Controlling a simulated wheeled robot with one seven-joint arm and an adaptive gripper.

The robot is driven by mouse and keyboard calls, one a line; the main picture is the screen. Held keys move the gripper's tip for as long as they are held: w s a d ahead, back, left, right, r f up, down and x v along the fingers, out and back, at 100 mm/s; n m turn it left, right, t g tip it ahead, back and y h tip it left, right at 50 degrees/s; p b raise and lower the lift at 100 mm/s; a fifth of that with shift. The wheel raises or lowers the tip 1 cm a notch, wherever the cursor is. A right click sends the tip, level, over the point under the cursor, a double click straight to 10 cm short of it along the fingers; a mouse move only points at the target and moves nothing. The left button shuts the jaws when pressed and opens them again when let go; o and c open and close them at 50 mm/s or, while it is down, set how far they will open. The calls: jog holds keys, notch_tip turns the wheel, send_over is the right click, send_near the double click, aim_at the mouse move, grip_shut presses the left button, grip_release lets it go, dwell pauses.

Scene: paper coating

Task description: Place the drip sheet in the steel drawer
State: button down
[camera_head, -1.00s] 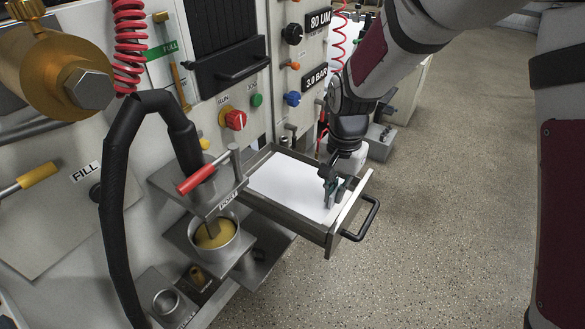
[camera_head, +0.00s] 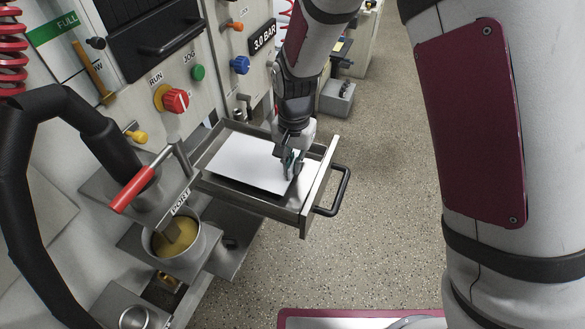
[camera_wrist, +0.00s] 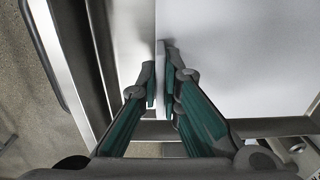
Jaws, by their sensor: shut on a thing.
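The white drip sheet (camera_head: 245,160) lies over the inside of the pulled-out steel drawer (camera_head: 250,200), with a dark shadow under its near edge. My gripper (camera_head: 291,165) is over the drawer, close to its front panel, and is shut on the sheet's edge nearest that panel. In the wrist view the sheet (camera_wrist: 240,60) spreads right from the fingertips (camera_wrist: 160,85). A second pale surface (camera_wrist: 135,35) shows left of the fingers, between the sheet and the drawer front. I cannot tell whether the sheet touches the drawer floor.
The drawer's black handle (camera_head: 335,195) sticks out to the right. A red-handled lever (camera_head: 132,190) and a pot of yellow liquid (camera_head: 177,238) stand left of the drawer. The machine panel with knobs (camera_head: 172,98) rises behind.

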notch_tip(320, 180, down, 2)
jog(key=c, duration=1.8)
grip_release()
jog(key=shift+f, duration=0.1)
notch_tip(320, 180, up, 12)
jog(key=shift+d+r+p, duration=0.1)
jog(key=shift+r+p, duration=0.05)
jog(key=shift+p, duration=0.8)
